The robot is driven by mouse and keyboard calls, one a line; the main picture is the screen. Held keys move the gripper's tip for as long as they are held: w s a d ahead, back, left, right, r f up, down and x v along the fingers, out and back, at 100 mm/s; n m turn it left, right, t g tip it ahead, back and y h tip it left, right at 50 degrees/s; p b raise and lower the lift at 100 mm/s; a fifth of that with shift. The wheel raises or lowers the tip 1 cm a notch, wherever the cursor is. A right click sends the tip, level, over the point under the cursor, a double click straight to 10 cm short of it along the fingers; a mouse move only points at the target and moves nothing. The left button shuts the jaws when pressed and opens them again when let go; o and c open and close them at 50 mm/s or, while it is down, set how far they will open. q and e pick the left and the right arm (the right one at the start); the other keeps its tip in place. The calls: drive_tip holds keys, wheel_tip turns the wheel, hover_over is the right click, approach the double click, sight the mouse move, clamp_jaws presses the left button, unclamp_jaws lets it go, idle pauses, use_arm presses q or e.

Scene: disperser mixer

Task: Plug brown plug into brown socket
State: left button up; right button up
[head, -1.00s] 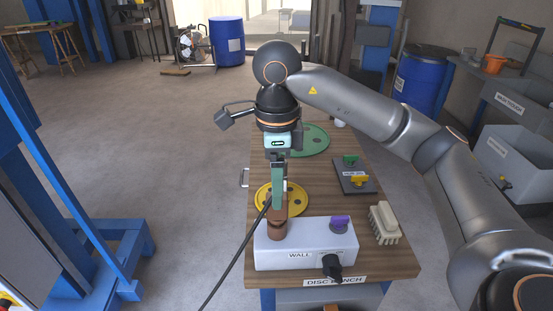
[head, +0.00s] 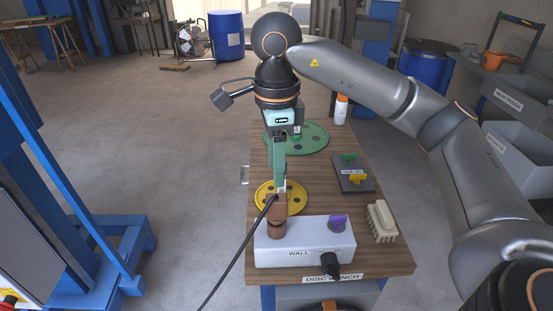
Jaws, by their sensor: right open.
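The brown plug (head: 276,209) stands upright at the brown socket (head: 277,231) on the left of the white wall box (head: 304,254). The plug's lower end meets the socket; how deep it sits I cannot tell. Its dark cable (head: 238,250) runs down to the left, off the bench. My right gripper (head: 280,188) points down just above the plug, its teal fingers open. Whether the fingertips still touch the plug's top is hard to see. My left gripper is not in view.
The box also carries a purple socket (head: 338,222) and a black knob (head: 331,262). A yellow disc (head: 294,207), a green disc (head: 315,138), a brush (head: 381,220), a dark switch plate (head: 354,184) and a bottle (head: 341,109) stand on the wooden bench (head: 350,206).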

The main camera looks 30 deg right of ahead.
sight(277, 202)
drive_tip(key=n, duration=0.1)
drive_tip(key=n+p, duration=0.1)
drive_tip(key=n, duration=0.1)
drive_tip(key=n+p, duration=0.1)
drive_tip(key=n, duration=0.1)
drive_tip(key=shift+s+a+r, duration=0.1)
drive_tip(key=shift+s+r, duration=0.1)
drive_tip(key=shift+r, duration=0.15)
drive_tip(key=c, duration=0.4)
drive_tip(key=shift+n+p, duration=0.7)
drive_tip(key=shift+n, duration=0.5)
clamp_jaws()
drive_tip(key=shift+s+f+n, duration=0.15)
drive_tip(key=shift+n, duration=0.55)
use_arm(q)
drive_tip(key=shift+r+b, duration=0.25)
drive_tip(key=shift+b, duration=1.45)
use_arm(e)
drive_tip(key=shift+f, duration=3.05)
